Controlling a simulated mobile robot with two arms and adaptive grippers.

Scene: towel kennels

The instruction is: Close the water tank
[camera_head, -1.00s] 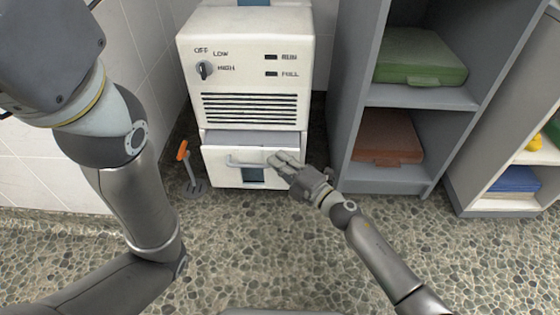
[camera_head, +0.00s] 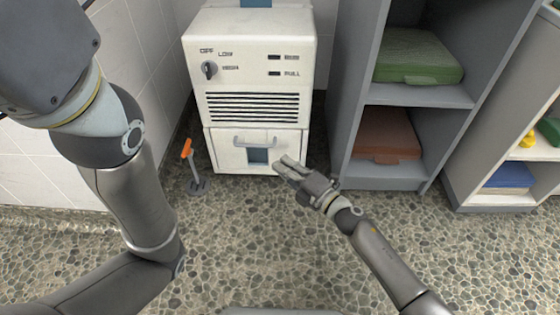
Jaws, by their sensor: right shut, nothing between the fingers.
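The water tank (camera_head: 230,158) is the white drawer at the bottom of the white dehumidifier (camera_head: 257,50). It has a grey bar handle and a small dark window. Its front now sits about flush with the body above. My right gripper (camera_head: 283,166) is shut and empty, at the drawer's lower right corner. From this angle I cannot tell whether its fingertips touch the drawer front. My left arm comes in along the left side, and its gripper is out of view.
A short lever with an orange handle (camera_head: 187,149) stands on the floor left of the dehumidifier. The pebbled floor in front is clear.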

